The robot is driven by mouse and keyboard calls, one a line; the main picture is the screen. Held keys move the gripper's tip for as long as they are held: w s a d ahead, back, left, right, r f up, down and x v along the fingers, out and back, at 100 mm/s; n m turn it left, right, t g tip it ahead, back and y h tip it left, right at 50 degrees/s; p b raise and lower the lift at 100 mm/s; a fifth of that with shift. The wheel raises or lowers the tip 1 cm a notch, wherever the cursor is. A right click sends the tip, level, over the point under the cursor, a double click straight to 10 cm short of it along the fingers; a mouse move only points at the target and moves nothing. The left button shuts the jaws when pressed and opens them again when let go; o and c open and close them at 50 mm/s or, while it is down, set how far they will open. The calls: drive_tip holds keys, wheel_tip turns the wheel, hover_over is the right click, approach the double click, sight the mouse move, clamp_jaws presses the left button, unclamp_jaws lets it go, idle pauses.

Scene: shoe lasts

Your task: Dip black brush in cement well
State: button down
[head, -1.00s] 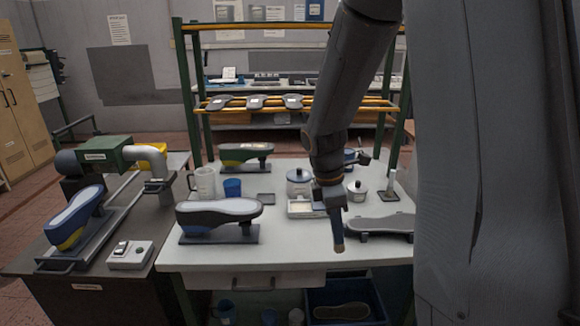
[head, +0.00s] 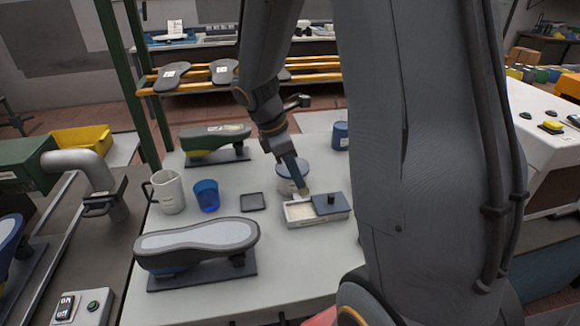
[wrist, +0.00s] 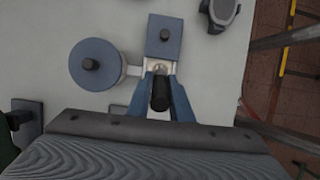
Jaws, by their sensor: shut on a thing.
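My gripper (head: 297,180) points down over the back of the cement well (head: 300,213), a pale rectangular tray with a light filling. In the wrist view its blue fingers (wrist: 160,85) are shut around the black brush (wrist: 160,97), seen end-on by its dark handle. In the head view the brush's tan tip (head: 304,191) shows just below the fingers, at the well's back edge. I cannot tell whether the bristles touch the cement. A blue-grey lid with a black knob (head: 331,204) covers the well's right part; the left part is open.
A round pot with a blue-grey lid (wrist: 95,64) stands close beside the gripper. A small dark square tray (head: 252,202), a blue cup (head: 206,195) and a white jug (head: 168,190) stand to the left. A shoe on a stand (head: 197,240) occupies the front left.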

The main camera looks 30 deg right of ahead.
drive_tip(key=shift+f+b, duration=2.95)
drive_tip(key=shift+b, duration=0.2)
drive_tip(key=shift+s+f, duration=0.1)
drive_tip(key=shift+f, duration=0.45)
idle(0.7)
wheel_tip(320, 180, up, 7)
drive_tip(key=p, duration=0.7)
drive_tip(key=shift+r+p, duration=0.1)
drive_tip(key=shift+p, duration=0.2)
drive_tip(key=shift+a, duration=0.1)
idle(0.7)
